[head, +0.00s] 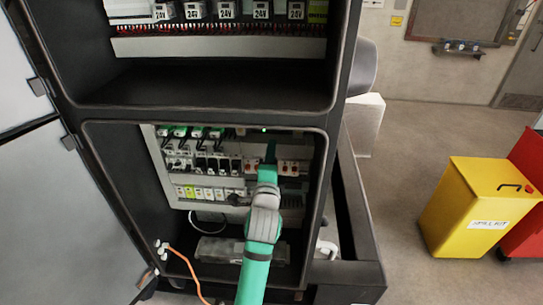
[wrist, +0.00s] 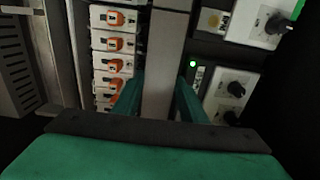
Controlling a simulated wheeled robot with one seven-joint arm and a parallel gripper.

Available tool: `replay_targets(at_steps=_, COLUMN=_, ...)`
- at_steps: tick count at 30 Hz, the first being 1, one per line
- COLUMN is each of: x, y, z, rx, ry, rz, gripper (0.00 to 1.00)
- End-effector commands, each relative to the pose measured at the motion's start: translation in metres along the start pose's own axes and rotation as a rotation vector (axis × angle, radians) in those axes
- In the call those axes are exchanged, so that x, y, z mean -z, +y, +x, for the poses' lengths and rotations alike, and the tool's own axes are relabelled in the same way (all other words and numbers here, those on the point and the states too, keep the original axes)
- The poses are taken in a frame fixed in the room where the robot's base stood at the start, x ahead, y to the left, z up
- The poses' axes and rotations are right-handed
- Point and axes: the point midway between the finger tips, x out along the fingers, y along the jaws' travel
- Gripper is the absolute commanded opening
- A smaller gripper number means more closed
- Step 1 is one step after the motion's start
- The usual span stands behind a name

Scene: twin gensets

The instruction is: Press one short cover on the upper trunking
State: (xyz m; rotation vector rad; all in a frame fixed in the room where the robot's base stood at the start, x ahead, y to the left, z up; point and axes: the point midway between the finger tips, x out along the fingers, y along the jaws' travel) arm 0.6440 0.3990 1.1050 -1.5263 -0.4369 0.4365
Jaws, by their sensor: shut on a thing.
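My gripper (head: 268,165) reaches into the lower compartment of the open cabinet in the head view. In the wrist view its two green fingers (wrist: 158,100) are shut on a light grey flat strip, which looks like a trunking cover (wrist: 167,55). The strip runs up between a row of devices with orange switches (wrist: 114,42) and black rotary knobs (wrist: 236,88). I cannot tell whether it is seated on the trunking or held off it. The gripper hides most of this spot in the head view.
Breakers and terminals (head: 205,165) fill the panel left of my arm. An orange cable (head: 187,265) hangs at the lower left. The cabinet's upper compartment holds a row of 24V units (head: 228,12). A yellow bin (head: 475,210) stands on the floor at right.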

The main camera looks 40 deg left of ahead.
Motion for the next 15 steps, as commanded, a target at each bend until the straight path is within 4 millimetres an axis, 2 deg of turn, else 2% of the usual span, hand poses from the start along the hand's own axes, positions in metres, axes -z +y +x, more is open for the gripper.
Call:
replay_targets(at_steps=1, x=0.0, y=-0.0002, z=0.0002, rx=0.001, ry=0.0, rz=0.0, gripper=0.46)
replay_targets(at_steps=3, x=0.0, y=-0.0003, z=0.0001, rx=0.001, ry=0.0, rz=0.0, gripper=0.6)
replay_targets(at_steps=15, x=0.0002, y=0.0031, z=0.0003, rx=-0.007, ry=0.0, rz=-0.001, gripper=0.6)
